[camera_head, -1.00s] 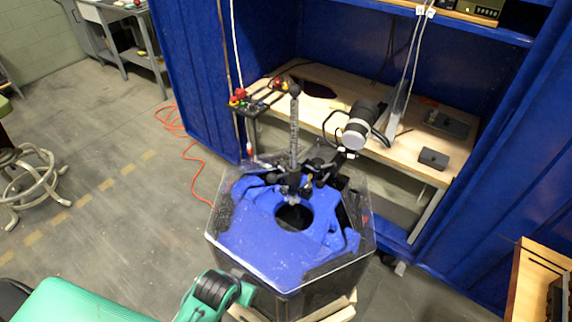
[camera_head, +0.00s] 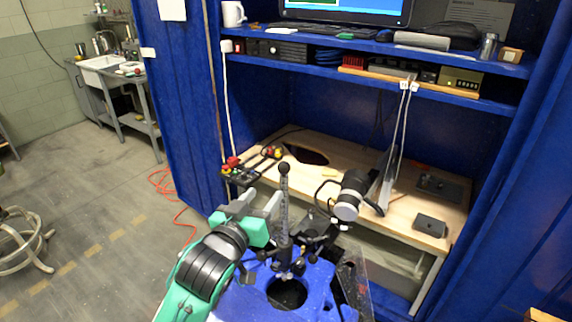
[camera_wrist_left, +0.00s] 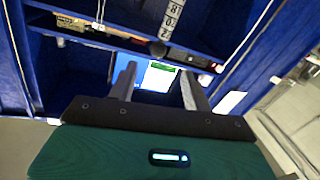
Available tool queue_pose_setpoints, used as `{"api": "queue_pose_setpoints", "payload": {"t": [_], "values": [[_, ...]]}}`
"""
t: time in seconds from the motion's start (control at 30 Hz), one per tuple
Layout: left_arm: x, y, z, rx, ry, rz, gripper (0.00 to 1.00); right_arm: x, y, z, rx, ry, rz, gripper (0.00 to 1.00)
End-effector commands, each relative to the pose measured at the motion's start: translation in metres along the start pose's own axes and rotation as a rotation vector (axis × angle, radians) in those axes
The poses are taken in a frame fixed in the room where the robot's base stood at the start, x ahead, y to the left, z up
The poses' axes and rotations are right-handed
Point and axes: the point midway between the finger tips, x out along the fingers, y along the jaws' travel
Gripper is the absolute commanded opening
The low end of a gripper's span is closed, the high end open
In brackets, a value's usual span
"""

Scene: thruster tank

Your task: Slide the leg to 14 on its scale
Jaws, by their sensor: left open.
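The leg (camera_head: 284,212) is an upright grey rod with a printed scale and a black ball on top. It stands in a dark clamp (camera_head: 286,250) at the blue-topped tank. In the left wrist view the numbered leg (camera_wrist_left: 172,18) shows at the top, its black ball (camera_wrist_left: 158,48) just beyond the fingertips. The figure at the clamp cannot be read. My left gripper (camera_head: 262,200) is open, beside the leg on its left in the head view, with nothing between its fingers. The left wrist view shows both fingers apart (camera_wrist_left: 158,70). My right gripper is not in view.
The clear-walled tank (camera_head: 355,285) has a round dark hole (camera_head: 287,292) in its top. A black-and-white lamp-like device (camera_head: 348,200) stands close right of the leg. A wooden bench (camera_head: 400,205) inside a blue frame is behind. A small button panel (camera_head: 240,172) lies behind the gripper.

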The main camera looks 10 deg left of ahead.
Motion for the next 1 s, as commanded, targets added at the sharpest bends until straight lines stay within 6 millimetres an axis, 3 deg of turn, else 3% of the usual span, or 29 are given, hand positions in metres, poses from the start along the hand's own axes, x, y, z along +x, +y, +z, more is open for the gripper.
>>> {"api": "queue_pose_setpoints", "payload": {"t": [0.27, 0.7, 1.0], "values": [[0.026, 0.002, -0.007, -0.003, 0.012, 0.004, 0.50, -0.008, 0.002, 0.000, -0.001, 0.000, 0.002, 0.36], [0.108, 0.002, -0.008, -0.001, 0.011, 0.004, 0.50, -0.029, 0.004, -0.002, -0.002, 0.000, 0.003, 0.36], [0.136, 0.002, -0.006, -0.002, 0.010, 0.005, 0.50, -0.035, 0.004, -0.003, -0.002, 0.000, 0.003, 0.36]]}}
